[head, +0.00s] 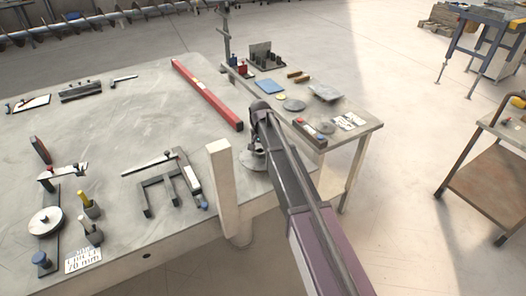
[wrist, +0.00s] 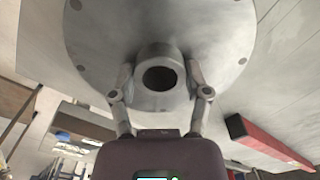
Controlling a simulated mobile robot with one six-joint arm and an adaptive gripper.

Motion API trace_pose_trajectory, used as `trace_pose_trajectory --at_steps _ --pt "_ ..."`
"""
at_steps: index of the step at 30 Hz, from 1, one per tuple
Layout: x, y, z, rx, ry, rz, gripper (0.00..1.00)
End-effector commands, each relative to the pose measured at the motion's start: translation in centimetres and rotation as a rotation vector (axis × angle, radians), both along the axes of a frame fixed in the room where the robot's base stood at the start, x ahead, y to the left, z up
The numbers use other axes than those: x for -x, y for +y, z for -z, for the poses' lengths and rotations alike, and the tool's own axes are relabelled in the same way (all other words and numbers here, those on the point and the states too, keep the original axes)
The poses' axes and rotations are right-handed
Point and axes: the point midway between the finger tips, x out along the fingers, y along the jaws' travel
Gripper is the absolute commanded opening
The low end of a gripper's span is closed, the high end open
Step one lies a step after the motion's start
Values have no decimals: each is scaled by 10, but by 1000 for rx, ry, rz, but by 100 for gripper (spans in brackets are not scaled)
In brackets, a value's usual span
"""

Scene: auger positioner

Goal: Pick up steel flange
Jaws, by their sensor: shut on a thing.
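The steel flange (wrist: 100,45) fills the top of the wrist view. It is a grey round plate with bolt holes and a raised hub (wrist: 160,57) with a dark bore. My gripper (wrist: 160,82) has one finger on each side of the hub and is shut on it. In the head view my gripper (head: 254,148) is at the right edge of the big grey table, and the flange (head: 251,160) shows only in part below it, mostly hidden by my arm. I cannot tell whether the flange touches the table.
The grey worktable (head: 130,130) carries a red beam (head: 207,94), a dark clamp frame (head: 165,187) and small tools. A pale upright post (head: 221,185) stands close left of my arm. A side table (head: 368,128) with small parts stands behind. A cart (head: 490,178) is at far right.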

Motion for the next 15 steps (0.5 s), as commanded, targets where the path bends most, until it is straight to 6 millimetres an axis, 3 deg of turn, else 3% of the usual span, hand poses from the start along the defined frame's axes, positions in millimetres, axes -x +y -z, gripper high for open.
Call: trace_pose_trajectory --at_steps 15 --pt "0 0 -53 0 0 0 1"
